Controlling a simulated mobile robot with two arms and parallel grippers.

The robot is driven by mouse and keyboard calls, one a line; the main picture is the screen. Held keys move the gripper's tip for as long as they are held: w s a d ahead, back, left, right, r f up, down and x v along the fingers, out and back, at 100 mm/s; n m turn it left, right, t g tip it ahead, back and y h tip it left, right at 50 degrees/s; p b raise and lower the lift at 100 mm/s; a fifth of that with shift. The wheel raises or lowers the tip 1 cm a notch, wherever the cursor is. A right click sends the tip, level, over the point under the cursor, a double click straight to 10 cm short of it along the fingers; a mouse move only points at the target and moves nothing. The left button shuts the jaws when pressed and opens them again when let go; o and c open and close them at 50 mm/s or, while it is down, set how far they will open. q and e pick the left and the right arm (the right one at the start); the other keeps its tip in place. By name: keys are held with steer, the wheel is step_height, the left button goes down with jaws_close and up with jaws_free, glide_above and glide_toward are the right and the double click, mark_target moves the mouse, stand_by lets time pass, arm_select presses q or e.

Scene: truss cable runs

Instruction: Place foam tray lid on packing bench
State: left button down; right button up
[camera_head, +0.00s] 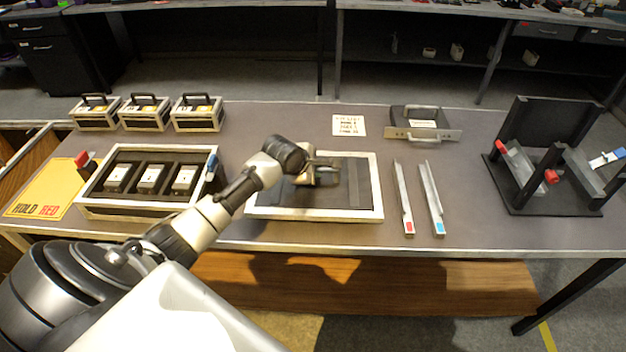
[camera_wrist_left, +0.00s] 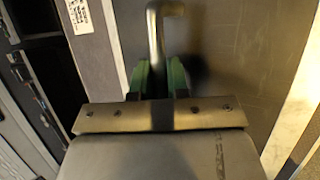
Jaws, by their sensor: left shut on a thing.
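The foam tray lid (camera_head: 273,208) is a dark flat panel with a cream frame. It lies flat at the middle of the packing bench (camera_head: 455,205); I cannot tell whether it touches the top. My left gripper (camera_head: 322,176) is over the lid's middle. In the left wrist view the left gripper (camera_wrist_left: 162,82) has its green-padded fingers shut on a bent metal handle (camera_wrist_left: 155,35) that rises above the lid's dark surface (camera_wrist_left: 235,60). My arm hides part of the lid's left side. My right gripper is not in view.
A foam tray (camera_head: 140,209) with three white-topped blocks stands left of the lid. Two metal channels (camera_head: 403,195) lie close to its right. A placard (camera_head: 349,125) and a handled metal piece (camera_head: 440,134) are behind. A black stand (camera_head: 530,190) is far right.

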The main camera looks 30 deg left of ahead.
arm_select(q)
steer(key=shift+f, duration=1.7)
steer(key=c, duration=1.5)
jaws_free()
steer(key=shift+f, duration=0.2)
steer(key=o, duration=0.4)
steer(key=shift+s, duration=0.1)
steer(key=shift+r, duration=0.1)
steer(key=p+v, duration=0.1)
steer(key=v, duration=1.1)
steer(key=shift+r, duration=0.1)
